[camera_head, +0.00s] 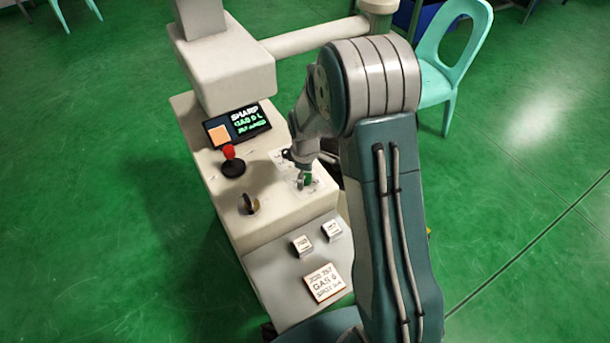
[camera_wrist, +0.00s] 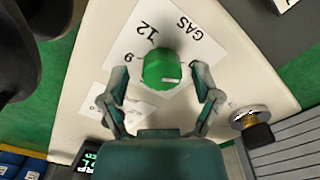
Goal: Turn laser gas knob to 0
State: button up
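The green gas knob (camera_wrist: 160,70) sits on a white label marked GAS, with 12 and what looks like 6, upside down in the wrist view. Its pointer direction cannot be made out. My gripper (camera_wrist: 161,84) is open, with one finger on each side of the knob and visible gaps between. In the head view the knob (camera_head: 307,181) shows small and partly hidden under my gripper (camera_head: 304,171), at the right edge of the beige console (camera_head: 265,225).
A teal chair (camera_head: 447,75) stands behind on the green floor.

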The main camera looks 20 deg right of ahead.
jog(key=shift+s+r, duration=0.1)
notch_tip(320, 180, up, 12)
dwell(0.5)
dwell(0.4)
jog(key=s+r+m+t, duration=0.3)
jog(key=s+r+m, duration=0.2)
jog(key=s+r, duration=0.75)
jog(key=s+r+m+t, duration=0.2)
jog(key=s+m, duration=0.4)
jog(key=s, duration=0.6)
jog(key=shift+s+r+t, duration=0.25)
jog(key=shift+r+t, duration=0.05)
jog(key=shift+r, duration=0.3)
